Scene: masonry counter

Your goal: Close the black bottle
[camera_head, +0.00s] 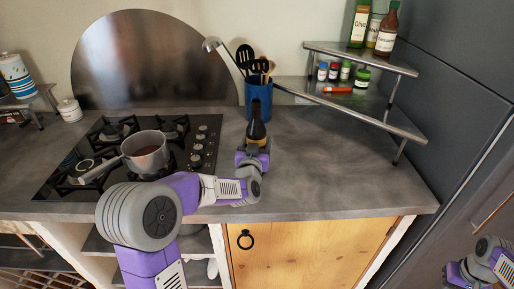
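The black bottle (256,128) stands upright on the counter in the head view, in front of the blue utensil holder. It has a dark body and a narrow dark neck, with a small yellowish patch low down. My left gripper (254,151) is at the bottle's lower part, on its near side. The gripper's own hand hides the fingertips and the bottle's base, so I cannot tell whether it grips the bottle. No separate cap can be made out. Part of my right arm shows at the lower right edge, and its fingers cannot be seen.
A gas hob (72,177) with a saucepan (147,152) is left of the bottle. The blue utensil holder (259,98) stands close behind it. A two-tier corner shelf (395,121) with jars and bottles is at the right. The counter (320,165) right of the bottle is clear.

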